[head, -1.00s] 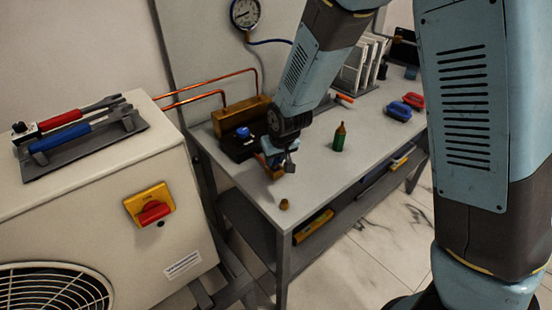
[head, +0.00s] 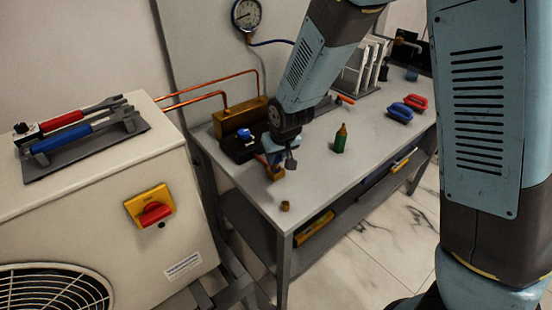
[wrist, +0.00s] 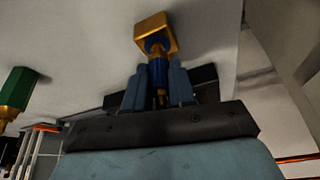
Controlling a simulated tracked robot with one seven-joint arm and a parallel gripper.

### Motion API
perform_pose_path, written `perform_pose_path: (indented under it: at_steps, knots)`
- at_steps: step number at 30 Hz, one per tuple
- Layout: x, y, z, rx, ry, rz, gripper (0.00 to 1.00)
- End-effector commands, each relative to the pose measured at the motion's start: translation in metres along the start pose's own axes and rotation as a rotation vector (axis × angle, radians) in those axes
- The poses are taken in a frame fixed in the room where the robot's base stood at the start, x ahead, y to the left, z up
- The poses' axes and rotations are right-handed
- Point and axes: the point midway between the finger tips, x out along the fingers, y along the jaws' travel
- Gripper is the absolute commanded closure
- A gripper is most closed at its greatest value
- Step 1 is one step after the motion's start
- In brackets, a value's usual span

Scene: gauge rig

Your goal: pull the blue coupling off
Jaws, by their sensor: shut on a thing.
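The blue coupling (wrist: 154,45) shows in the wrist view between my fingers, against a brass block (wrist: 156,27). A brass stem shows below the coupling, between the fingers. My gripper (wrist: 160,72) is shut on the coupling. In the head view my gripper (head: 271,162) is low over the near left part of the bench, with a brass piece (head: 277,174) just beyond its tips. The coupling is mostly hidden by the gripper there, and I cannot tell whether it still joins the block.
A black box with a blue knob (head: 244,134) and a brass manifold (head: 240,115) stand left of my gripper. A green bottle-shaped piece (head: 340,138) stands to the right. A small brass fitting (head: 285,206) sits near the front corner. The bench (head: 335,175) is clear between them.

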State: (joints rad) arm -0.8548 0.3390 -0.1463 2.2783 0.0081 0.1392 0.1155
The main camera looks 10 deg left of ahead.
Motion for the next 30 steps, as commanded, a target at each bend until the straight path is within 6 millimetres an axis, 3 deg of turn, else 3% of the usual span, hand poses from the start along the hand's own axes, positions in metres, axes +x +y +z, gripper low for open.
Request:
perform_pose_path:
  at_steps: [30]
  knots:
    - [-0.035, 0.000, -0.015, 0.001, 0.002, 0.000, 1.00]
